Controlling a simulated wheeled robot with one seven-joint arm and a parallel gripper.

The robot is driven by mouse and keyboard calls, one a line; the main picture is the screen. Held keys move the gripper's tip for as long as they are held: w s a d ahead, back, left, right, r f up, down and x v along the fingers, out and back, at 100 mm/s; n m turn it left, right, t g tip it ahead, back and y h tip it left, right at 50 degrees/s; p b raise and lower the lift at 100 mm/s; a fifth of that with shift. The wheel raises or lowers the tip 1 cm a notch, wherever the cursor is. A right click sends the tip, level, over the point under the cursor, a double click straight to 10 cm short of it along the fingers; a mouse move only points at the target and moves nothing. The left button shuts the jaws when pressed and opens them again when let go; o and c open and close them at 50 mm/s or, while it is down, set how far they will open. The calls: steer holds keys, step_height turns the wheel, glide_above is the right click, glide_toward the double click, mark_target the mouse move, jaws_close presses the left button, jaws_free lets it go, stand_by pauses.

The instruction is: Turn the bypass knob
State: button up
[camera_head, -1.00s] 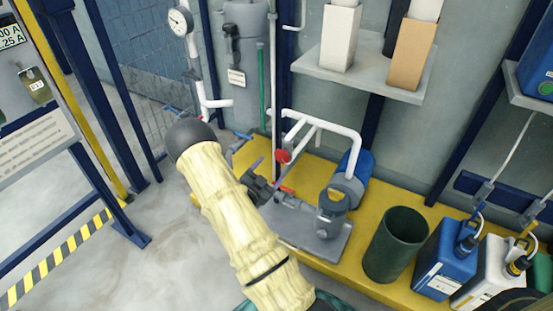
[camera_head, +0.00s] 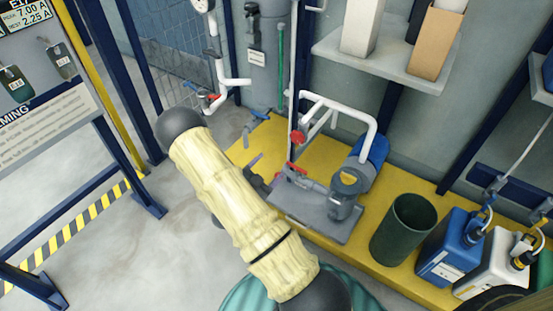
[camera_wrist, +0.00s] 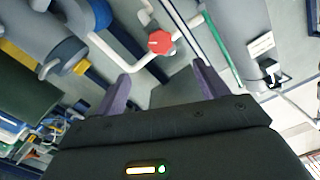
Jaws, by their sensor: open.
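A red knob with a small white mark (camera_wrist: 159,42) sits by a white pipe in the wrist view, beyond and roughly between my fingertips. In the head view a red knob (camera_head: 297,137) is on the white pipe loop above the pump. I take it to be the bypass knob, but no label is readable. My gripper (camera_wrist: 161,74) has two purple fingers spread apart with nothing between them. In the head view the fingers (camera_head: 262,170) show partly past my arm, left of and below the knob, apart from it.
A blue-and-grey pump (camera_head: 347,190) stands on a yellow platform (camera_head: 345,245). A red handle (camera_head: 294,168) is low by it. A dark green bin (camera_head: 404,230) and jugs stand right. A wall shelf (camera_head: 385,62) overhangs behind. Floor at left is clear.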

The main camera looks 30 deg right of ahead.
steer(key=w+a+r+n+t+y+p, duration=0.1)
steer(key=w+a+r+n+y+p, duration=0.3)
steer(key=a+r+n+y, duration=0.6)
steer(key=s+a+r+n+g+y+p, duration=0.2)
steer(key=s+a+r+n+y, duration=0.1)
steer(key=s+r, duration=0.3)
steer(key=s+a+r+n+g+y+p, duration=0.2)
steer(key=s+r, duration=0.5)
steer(key=s, duration=0.4)
steer(key=a+n+g+y, duration=0.1)
steer(key=a+n, duration=0.1)
steer(key=n, duration=0.1)
steer(key=shift+s+n, duration=0.3)
steer(key=shift+n, duration=0.1)
